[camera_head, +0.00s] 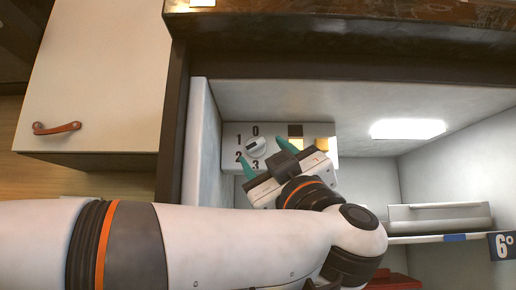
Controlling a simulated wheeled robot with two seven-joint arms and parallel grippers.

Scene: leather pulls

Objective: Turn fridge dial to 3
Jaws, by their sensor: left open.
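The fridge dial (256,147) is a round white knob on a pale panel on the fridge's inner back wall. The numbers 0, 1, 2 and 3 are printed around it. A dark mark shows on the knob, but I cannot tell for sure which number it points to. My left gripper (262,158) has teal fingertips. It is open, with one finger at the lower left of the dial and the other to its right. I cannot tell whether they touch the knob. My right gripper is not in view.
A lit lamp (408,129) is on the fridge's ceiling. A shelf (440,238) holds a pale lidded box (440,217), and a red item (394,281) lies below. A white cabinet door with a leather pull (57,128) is at left. A dark counter edge (350,30) runs above.

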